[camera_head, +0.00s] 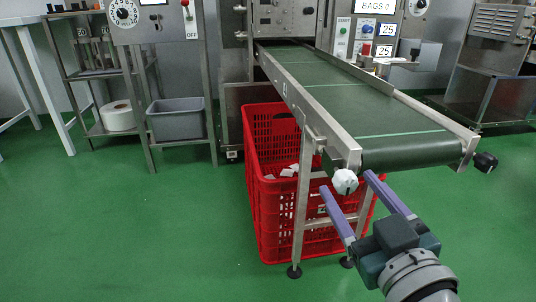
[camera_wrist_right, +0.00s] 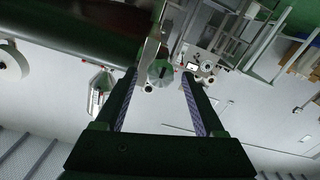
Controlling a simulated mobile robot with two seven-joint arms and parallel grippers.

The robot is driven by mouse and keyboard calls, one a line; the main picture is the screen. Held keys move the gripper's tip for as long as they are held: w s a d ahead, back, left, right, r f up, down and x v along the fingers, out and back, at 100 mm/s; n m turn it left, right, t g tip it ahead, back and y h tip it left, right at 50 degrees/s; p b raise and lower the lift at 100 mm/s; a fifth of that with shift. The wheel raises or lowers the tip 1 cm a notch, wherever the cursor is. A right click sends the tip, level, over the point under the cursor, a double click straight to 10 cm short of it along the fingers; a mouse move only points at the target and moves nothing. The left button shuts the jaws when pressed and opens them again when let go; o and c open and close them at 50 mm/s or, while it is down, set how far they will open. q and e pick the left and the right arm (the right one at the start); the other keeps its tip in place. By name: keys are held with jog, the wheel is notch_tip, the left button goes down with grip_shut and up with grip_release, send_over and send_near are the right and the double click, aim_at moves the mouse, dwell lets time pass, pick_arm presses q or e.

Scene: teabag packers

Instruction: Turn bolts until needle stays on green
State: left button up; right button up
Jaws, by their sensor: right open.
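A pale, faceted bolt head (camera_head: 345,181) sits at the near left corner of the green conveyor belt (camera_head: 385,112). A dark bolt head (camera_head: 485,161) sits at its near right corner. My right gripper (camera_head: 346,184) is open, with one purple finger on each side of the pale bolt. In the right wrist view the pale bolt (camera_wrist_right: 160,71) shows between the fingertips; I cannot tell whether they touch it. Neither needle can be read. My left gripper is not in view.
A red crate (camera_head: 268,190) with pale pieces inside stands under the conveyor, behind a steel leg (camera_head: 303,190). A grey bin (camera_head: 178,119) and a white roll (camera_head: 117,116) are on the left shelving. The green floor at front left is clear.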

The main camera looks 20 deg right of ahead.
jog(key=shift+c, duration=0.3)
grip_shut()
dwell(0.3)
